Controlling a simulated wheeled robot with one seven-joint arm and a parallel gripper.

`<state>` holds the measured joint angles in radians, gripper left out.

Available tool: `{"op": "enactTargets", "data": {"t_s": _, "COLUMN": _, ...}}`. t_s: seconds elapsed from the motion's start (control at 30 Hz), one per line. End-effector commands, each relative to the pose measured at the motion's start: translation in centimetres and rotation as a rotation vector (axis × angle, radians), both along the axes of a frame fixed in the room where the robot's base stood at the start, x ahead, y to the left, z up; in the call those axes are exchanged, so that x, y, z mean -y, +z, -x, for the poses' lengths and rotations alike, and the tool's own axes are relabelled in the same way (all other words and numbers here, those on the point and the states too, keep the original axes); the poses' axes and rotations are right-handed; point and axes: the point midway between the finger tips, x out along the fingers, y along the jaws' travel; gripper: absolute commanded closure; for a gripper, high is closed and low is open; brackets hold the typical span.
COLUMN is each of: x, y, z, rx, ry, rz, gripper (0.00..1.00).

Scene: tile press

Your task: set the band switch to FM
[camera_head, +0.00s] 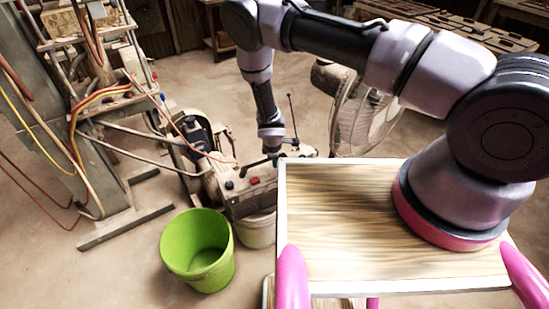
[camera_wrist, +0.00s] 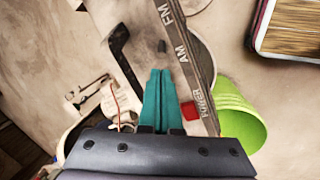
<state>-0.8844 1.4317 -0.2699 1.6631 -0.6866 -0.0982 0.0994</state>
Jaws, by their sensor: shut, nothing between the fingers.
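The radio (camera_head: 262,194) stands on a low machine in the head view. In the wrist view its labelled strip (camera_wrist: 190,70) reads FM, AM and POWER, with a red button (camera_wrist: 189,111) by POWER. A small dark peg (camera_wrist: 162,46) stands beside the AM label, below FM in the picture; it looks like the band switch. My gripper (camera_wrist: 161,73) has its teal fingers together and empty, with the tips just short of the peg in the picture. I cannot tell whether they touch it. In the head view my gripper (camera_head: 276,160) is over the radio's top.
A black handle (camera_wrist: 121,45) lies left of the fingers in the wrist view. A green bucket (camera_head: 197,254) stands in front of the radio. A fan (camera_head: 362,115) is behind to the right. A metal frame with hoses (camera_head: 85,150) is at left.

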Motion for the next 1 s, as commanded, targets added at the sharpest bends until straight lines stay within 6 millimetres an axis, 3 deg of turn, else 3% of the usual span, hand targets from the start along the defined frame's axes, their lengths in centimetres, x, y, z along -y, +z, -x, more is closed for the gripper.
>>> {"op": "enactTargets", "data": {"t_s": 0.1, "x": 0.2, "y": -1.8, "z": -0.4, "rx": -0.001, "ry": 0.0, "rz": 0.001, "gripper": 1.0}}
{"op": "enactTargets", "data": {"t_s": 0.3, "x": 0.2, "y": -3.3, "z": -0.8, "rx": 0.0, "ry": 0.0, "rz": 0.0, "gripper": 1.0}}
{"op": "enactTargets", "data": {"t_s": 1.0, "x": 0.4, "y": -3.2, "z": -1.0, "rx": -0.022, "ry": -0.003, "rz": -0.043, "gripper": 1.0}}
